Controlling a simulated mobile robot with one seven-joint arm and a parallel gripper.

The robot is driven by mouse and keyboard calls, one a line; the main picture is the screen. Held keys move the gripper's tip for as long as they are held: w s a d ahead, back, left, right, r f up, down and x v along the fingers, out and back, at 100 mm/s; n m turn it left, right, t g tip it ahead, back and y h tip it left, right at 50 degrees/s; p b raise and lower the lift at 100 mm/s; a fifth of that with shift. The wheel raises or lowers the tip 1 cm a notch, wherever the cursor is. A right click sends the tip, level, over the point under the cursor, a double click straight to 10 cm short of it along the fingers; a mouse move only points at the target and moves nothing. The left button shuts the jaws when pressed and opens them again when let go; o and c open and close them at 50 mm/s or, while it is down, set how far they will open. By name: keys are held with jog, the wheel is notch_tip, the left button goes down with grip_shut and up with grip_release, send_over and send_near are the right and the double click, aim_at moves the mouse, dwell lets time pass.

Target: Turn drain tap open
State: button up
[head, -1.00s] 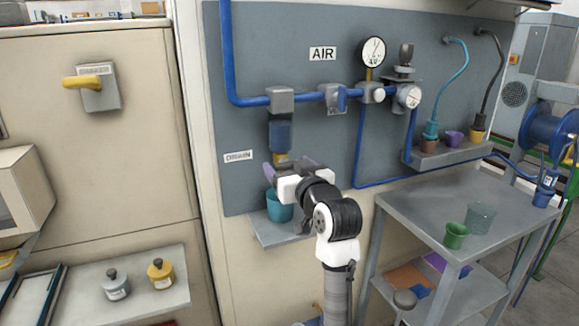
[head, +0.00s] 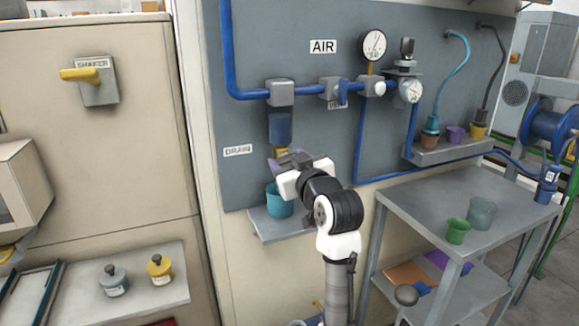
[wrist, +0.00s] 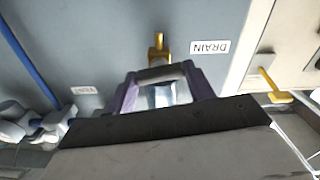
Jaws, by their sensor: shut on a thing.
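The drain tap is a small yellow fitting (head: 281,152) under the blue filter bowl (head: 279,130), right of the DRAIN label (head: 238,150). My gripper (head: 287,160) is at the tap, its purple fingers partly hiding it. In the wrist view the picture is upside down. There my gripper (wrist: 160,73) has its dark fingertips together at the tap, shut on it. The yellow lower part of the tap (wrist: 158,45) shows beyond the fingertips. A bluish, clear part of the bowl (wrist: 160,96) shows between the fingers. The gripped part itself is hidden.
A teal cup (head: 279,203) stands on a small wall shelf (head: 266,231) just below my gripper. Blue air pipes (head: 310,97) and gauges run above and right. A grey table (head: 420,203) with two cups stands at the right.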

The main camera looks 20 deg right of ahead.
jog(key=shift+f+n+b, duration=0.1)
jog(key=shift+n+b, duration=1.15)
jog(key=shift+n, duration=0.65)
jog(key=o, duration=1)
jog(key=shift+s, duration=0.1)
jog(key=s+b, duration=0.1)
jog(key=s, duration=0.6)
jog(key=s+b, duration=0.1)
jog(key=s, duration=0.5)
jog(key=shift+s+d, duration=0.2)
jog(key=shift+s, duration=0.15)
